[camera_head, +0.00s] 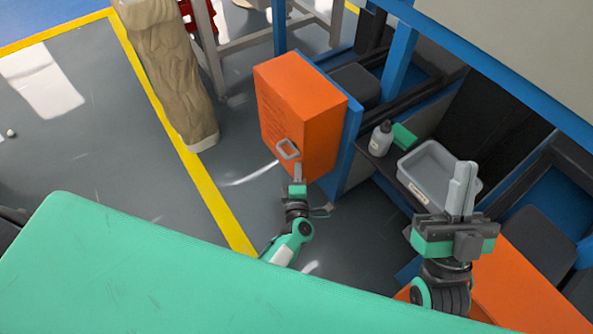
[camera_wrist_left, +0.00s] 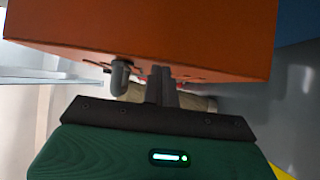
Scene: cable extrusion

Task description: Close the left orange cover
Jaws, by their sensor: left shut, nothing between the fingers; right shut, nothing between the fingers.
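The left orange cover (camera_head: 298,112) is a box-shaped door on the blue machine frame, standing out over the floor in the head view. A grey handle (camera_head: 288,150) sits low on its left face. My left gripper (camera_head: 298,172) is shut and empty, just below the handle and in front of the cover's lower part. In the left wrist view the cover (camera_wrist_left: 150,35) fills the top, the handle (camera_wrist_left: 120,78) is left of the shut fingers (camera_wrist_left: 161,85). I cannot tell whether the fingers touch the cover. My right gripper (camera_head: 462,190) is shut and empty, over the right side.
A grey tray (camera_head: 424,160), a white bottle (camera_head: 381,137) and a green block (camera_head: 404,136) stand on a dark shelf. Another orange cover (camera_head: 515,285) lies lower right, behind my right gripper. A beige column (camera_head: 168,75) stands left of the left cover, with clear floor between.

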